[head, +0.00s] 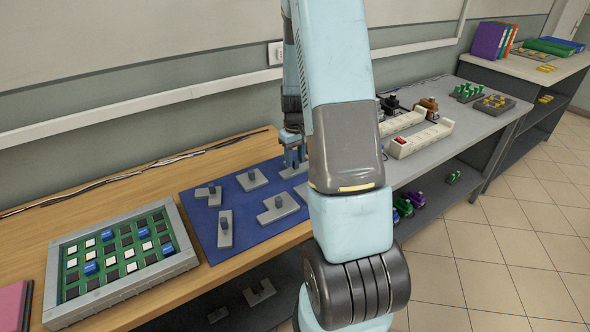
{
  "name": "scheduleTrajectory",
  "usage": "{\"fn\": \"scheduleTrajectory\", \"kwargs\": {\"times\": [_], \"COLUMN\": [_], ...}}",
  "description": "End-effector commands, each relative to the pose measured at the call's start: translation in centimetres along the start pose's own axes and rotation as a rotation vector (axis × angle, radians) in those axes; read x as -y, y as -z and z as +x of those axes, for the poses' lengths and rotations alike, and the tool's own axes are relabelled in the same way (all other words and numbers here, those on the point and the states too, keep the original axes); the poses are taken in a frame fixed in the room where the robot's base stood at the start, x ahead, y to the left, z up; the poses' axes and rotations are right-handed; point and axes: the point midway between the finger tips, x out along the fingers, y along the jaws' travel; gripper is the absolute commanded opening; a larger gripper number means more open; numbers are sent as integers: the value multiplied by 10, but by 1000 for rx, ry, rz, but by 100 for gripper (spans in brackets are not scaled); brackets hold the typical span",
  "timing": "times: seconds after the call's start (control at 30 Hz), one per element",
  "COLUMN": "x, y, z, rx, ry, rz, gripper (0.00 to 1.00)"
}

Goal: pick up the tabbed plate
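Several grey plates with upright dark knobs lie on a blue mat (252,238) on the wooden bench. One plate (285,205) near the mat's front has an uneven outline with a step at its left; it looks most like the tabbed plate, but I cannot be sure. Plainer plates (259,183) lie behind it and to its left. My gripper (293,163) points down at the back right of the mat, over or close to another grey plate (293,173). Its fingers are too small to show whether they are open or hold anything. My arm hides the mat's right part.
A grey-framed green board (112,262) with blue, white and dark squares stands left of the mat. More grey parts (258,291) lie on the shelf below. A cable runs along the wall.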

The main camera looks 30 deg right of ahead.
Motion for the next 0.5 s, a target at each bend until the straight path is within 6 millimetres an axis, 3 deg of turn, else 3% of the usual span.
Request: {"fn": "scheduleTrajectory", "kwargs": {"times": [0.4, 0.5], "x": [0, 0], "y": [0, 0], "z": [0, 0], "rx": [0, 0], "ry": [0, 0], "rz": [0, 0], "gripper": [0, 0]}}
